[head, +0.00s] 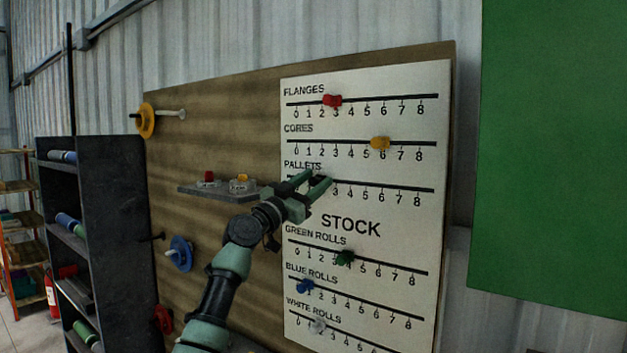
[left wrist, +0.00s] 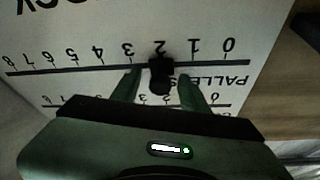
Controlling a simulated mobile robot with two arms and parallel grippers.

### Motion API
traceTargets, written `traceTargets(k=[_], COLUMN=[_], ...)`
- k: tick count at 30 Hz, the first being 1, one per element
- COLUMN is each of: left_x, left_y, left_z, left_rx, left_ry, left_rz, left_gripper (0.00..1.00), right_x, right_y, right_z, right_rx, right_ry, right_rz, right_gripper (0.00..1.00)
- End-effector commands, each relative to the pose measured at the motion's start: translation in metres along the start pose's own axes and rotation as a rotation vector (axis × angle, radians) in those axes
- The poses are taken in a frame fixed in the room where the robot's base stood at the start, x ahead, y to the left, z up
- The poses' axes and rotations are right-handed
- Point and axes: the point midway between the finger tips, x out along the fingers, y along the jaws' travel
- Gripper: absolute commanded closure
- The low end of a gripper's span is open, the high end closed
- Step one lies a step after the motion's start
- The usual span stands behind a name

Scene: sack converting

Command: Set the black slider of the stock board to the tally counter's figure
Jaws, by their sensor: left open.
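The stock board (head: 380,225) is white, with several numbered slider rows. In the left wrist view, upside down, the black slider (left wrist: 160,75) sits on the PALLETS track at the 2 mark. My left gripper (head: 318,178) is open at that row. In the left wrist view its fingers (left wrist: 160,90) stand on either side of the slider, with gaps visible. My right gripper is out of view.
The other rows carry a red slider (head: 332,101), a yellow one (head: 380,143), a green one (head: 345,257), a blue one (head: 305,286) and a white one (head: 319,325). A dark rack (head: 108,200) stands left. A green panel (head: 555,150) is at right.

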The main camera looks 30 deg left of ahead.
Motion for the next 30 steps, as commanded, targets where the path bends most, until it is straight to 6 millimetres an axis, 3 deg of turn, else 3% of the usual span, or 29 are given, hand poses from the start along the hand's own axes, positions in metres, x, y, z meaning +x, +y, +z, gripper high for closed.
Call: traceTargets(k=[2,7,30], left_x=[-0.0002,-0.0004,-0.0006], left_y=[0.0001,0.0,0.0], left_z=[0.0003,0.0004,0.0007], left_rx=[0.0,0.0,0.0], left_ry=[0.0,-0.001,-0.001], left_rz=[0.0,0.0,0.0], left_gripper=[0.55,1.0,1.0], right_x=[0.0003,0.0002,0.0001], right_y=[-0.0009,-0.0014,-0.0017], right_z=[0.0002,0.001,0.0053], right_rx=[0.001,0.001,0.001], right_ry=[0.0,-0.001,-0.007], right_rz=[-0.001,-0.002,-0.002], right_gripper=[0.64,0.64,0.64])
